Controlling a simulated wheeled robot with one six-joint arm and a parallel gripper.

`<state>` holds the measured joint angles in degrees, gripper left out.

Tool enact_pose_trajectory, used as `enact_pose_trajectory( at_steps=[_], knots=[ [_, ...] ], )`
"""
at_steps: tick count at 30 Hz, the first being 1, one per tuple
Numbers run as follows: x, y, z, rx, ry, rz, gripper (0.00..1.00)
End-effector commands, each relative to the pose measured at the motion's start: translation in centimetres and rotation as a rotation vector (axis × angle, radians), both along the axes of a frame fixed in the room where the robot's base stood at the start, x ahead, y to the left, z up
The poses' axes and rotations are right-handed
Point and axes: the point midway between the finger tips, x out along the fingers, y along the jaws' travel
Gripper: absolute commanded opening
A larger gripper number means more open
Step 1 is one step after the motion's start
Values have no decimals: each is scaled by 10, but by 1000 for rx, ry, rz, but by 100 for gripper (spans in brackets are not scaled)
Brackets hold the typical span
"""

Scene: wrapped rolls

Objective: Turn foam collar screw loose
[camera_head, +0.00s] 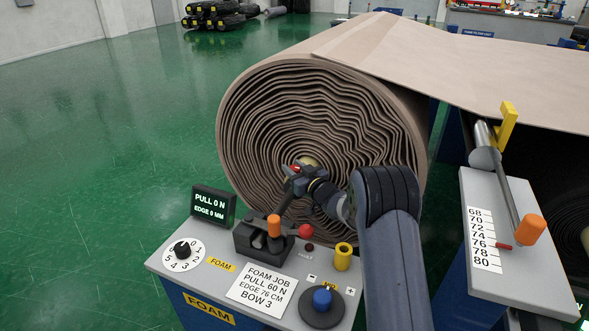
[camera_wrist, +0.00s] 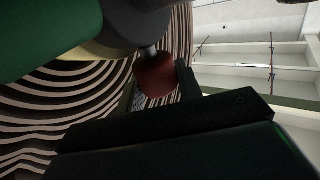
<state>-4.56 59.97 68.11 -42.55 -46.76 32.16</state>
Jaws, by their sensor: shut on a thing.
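The foam roll (camera_head: 245,125) is a big beige roll with wavy layers, its end facing me. My gripper (camera_head: 291,174) is at the middle of this end and is shut on the red collar screw (camera_head: 295,168). In the wrist view the red screw head (camera_wrist: 157,76) sits between my dark fingers (camera_wrist: 162,92). A thin metal shank joins it to the grey collar (camera_wrist: 140,22). My gripper and arm hide part of the collar and the core (camera_head: 310,162). The screw's thread and how far it is turned cannot be seen.
The FOAM console (camera_head: 170,262) stands below my gripper, with an orange-topped lever (camera_head: 274,226), a red button (camera_head: 306,230), a yellow ring-shaped part (camera_head: 343,256) and a blue knob (camera_head: 322,299). Its display (camera_head: 210,206) reads PULL 0 N, EDGE 0 MM. A scale stand (camera_head: 500,220) is at the right.

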Motion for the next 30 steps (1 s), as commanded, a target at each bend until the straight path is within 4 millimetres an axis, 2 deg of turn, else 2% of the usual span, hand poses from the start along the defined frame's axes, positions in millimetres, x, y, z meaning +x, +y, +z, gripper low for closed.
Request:
enact_pose_trajectory(
  at_steps=[11,30],
  knots=[
    [1,-1,1,-1,-1,99,11],
    [0,0,-3,-2,0,573,11]
  ],
)
